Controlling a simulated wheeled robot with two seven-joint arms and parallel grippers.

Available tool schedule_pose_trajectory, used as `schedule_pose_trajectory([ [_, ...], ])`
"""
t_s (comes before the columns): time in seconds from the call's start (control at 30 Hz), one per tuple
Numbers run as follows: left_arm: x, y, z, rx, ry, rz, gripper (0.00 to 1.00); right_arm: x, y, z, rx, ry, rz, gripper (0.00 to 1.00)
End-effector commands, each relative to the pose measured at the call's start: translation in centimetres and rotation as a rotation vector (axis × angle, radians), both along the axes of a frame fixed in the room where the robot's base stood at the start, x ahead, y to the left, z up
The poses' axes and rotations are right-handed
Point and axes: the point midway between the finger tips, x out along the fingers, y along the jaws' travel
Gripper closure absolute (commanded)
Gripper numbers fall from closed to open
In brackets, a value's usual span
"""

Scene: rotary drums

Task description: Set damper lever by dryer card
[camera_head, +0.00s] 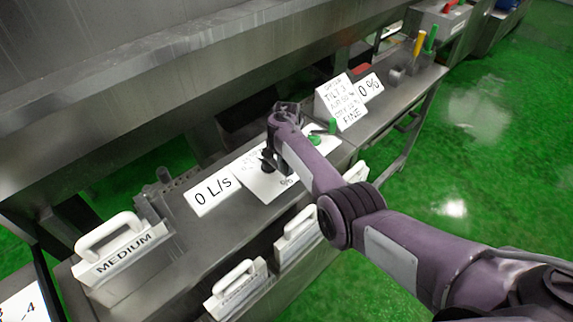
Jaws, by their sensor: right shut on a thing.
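The white dryer card (341,101) stands on the steel bench with handwritten lines; "TILT 3" and "FINE" can be partly read. My right arm reaches in from the lower right over a flat white panel (264,184). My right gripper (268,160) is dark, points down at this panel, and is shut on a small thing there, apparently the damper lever. The wrist and fingers hide most of that thing and part of the panel's marks. A green handle (315,139) shows just right of my wrist. My left gripper is out of view.
A "0 L/s" sign (213,191) lies left of the panel, and a "0 %" sign (369,87) stands beside the card. A handled bin marked "MEDIUM" (122,262) is at front left. More handled bins (238,287) line the bench front. A large steel drum (150,60) overhangs behind.

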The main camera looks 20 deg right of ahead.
Motion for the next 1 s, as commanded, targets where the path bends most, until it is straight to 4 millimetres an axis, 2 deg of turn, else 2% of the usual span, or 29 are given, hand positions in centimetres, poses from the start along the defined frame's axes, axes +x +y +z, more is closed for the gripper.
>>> schedule_pose_trajectory([
  [0.2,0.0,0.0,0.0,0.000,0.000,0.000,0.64,0.0,0.0,0.0,-0.001,-0.001,-0.002,1.00],
  [0.23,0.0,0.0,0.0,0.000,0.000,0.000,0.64,0.0,0.0,0.0,0.000,-0.001,-0.001,0.75],
  [0.4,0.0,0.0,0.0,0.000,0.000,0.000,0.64,0.0,0.0,0.0,0.000,-0.001,-0.001,0.54],
  [0.73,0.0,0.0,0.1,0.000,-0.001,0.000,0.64,0.0,-0.1,0.5,-0.001,-0.001,-0.001,0.54],
  [1.0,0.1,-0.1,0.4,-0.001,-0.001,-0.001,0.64,0.1,-0.1,4.7,-0.002,-0.003,-0.002,0.54],
])
